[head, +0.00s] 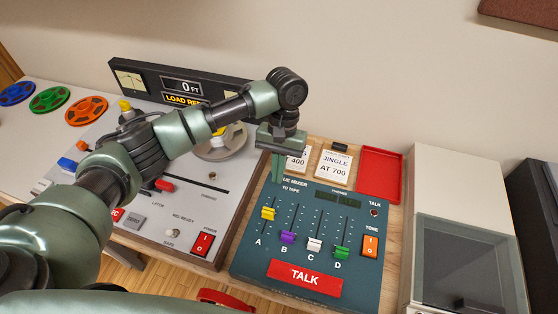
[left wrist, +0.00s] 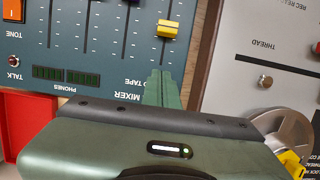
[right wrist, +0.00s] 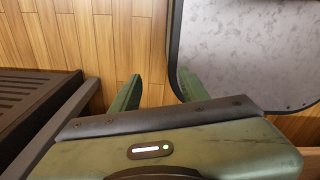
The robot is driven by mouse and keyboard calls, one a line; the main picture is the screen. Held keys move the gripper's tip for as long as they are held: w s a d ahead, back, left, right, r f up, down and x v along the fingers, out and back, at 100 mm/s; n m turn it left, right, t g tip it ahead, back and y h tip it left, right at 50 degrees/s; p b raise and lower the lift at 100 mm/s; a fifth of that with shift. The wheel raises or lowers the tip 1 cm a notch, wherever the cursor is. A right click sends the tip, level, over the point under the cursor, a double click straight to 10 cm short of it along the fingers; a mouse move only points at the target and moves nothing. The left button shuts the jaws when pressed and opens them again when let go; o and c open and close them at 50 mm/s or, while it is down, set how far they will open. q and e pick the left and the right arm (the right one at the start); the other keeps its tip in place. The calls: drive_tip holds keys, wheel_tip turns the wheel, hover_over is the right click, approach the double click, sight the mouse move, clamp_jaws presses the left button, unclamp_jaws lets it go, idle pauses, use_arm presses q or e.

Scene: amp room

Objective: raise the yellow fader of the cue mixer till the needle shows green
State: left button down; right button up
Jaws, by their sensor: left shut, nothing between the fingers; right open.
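The yellow fader (head: 268,213) sits in slot A, the leftmost of the cue mixer (head: 262,250), higher than the other fader knobs. In the left wrist view the yellow fader (left wrist: 167,29) shows beyond my fingertips, with bare slot between it and the mixer's top edge. My left gripper (head: 277,172) is shut and empty over the mixer's top left corner, apart from the fader. Its closed fingers (left wrist: 162,88) point toward slot A. A needle meter (head: 130,80) is on the black panel at the back; its reading is too small to tell. My right gripper (right wrist: 157,90) is open and empty.
Purple (head: 287,237), white (head: 314,244) and green (head: 341,252) faders stand beside the yellow one. A red TALK button (head: 305,277) lies below. The tape machine (head: 185,215) adjoins on the left, a red tray (head: 380,175) on the right. Wooden floor (right wrist: 70,40) shows beyond my right gripper.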

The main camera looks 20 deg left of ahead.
sight(268, 213)
use_arm(q)
drive_tip(key=x, duration=0.4)
drive_tip(key=s+p, duration=0.2)
drive_tip(key=s, duration=0.1)
drive_tip(key=shift+a, duration=0.1)
drive_tip(key=shift+s, duration=0.45)
use_arm(e)
drive_tip(key=shift+w+a+r, duration=0.25)
drive_tip(key=shift+w+r, duration=0.65)
drive_tip(key=shift+r, duration=0.2)
drive_tip(key=shift+s, duration=0.1)
